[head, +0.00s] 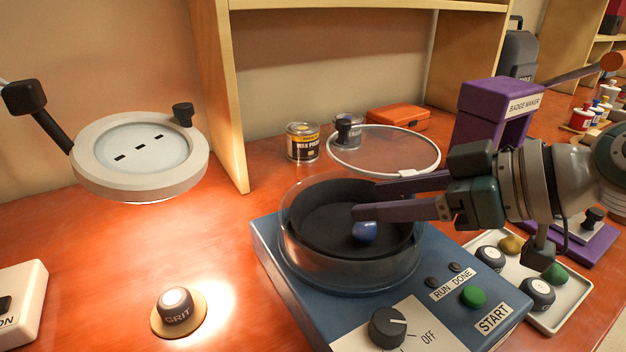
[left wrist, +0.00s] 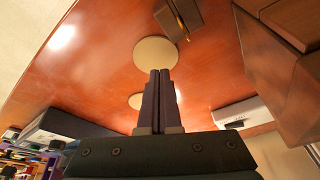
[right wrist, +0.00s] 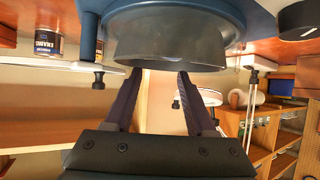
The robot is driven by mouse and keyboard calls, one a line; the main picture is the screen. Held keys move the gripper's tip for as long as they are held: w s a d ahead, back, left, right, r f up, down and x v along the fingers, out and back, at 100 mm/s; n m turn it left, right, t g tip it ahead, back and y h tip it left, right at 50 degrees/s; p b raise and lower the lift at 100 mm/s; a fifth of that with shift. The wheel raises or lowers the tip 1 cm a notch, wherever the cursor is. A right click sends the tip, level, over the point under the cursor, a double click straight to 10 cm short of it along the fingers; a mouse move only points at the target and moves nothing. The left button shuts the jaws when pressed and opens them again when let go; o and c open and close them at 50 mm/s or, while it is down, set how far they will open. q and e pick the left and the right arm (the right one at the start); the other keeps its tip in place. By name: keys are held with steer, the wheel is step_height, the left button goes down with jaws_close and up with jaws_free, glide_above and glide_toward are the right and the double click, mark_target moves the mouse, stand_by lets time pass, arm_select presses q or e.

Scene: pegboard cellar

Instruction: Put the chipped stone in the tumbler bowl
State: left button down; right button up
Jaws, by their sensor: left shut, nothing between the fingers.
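The tumbler bowl (head: 290,222) is a clear-walled bowl with a dark lining, set in a blue machine (head: 268,258). A blue stone (head: 365,233) lies inside it, on the dark lining; I cannot make out a chip on it. My right gripper (head: 366,200) reaches over the bowl from the right, fingers apart, above the stone and apart from it. In the right wrist view the fingers (right wrist: 159,74) are spread with nothing between them, and the bowl wall (right wrist: 165,45) hides the stone. My left gripper (left wrist: 160,73) is shut and empty, seen only in the left wrist view.
A clear disc with a white rim (head: 436,165) is behind the bowl. A grit jar (head: 175,306) sits front left under a ring lamp (head: 88,178). A purple badge maker (head: 480,108) stands back right.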

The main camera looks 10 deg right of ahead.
steer(key=shift+o, duration=1.4)
arm_select(q)
steer(key=shift+f+b, duration=0.4)
arm_select(e)
steer(key=v, duration=1)
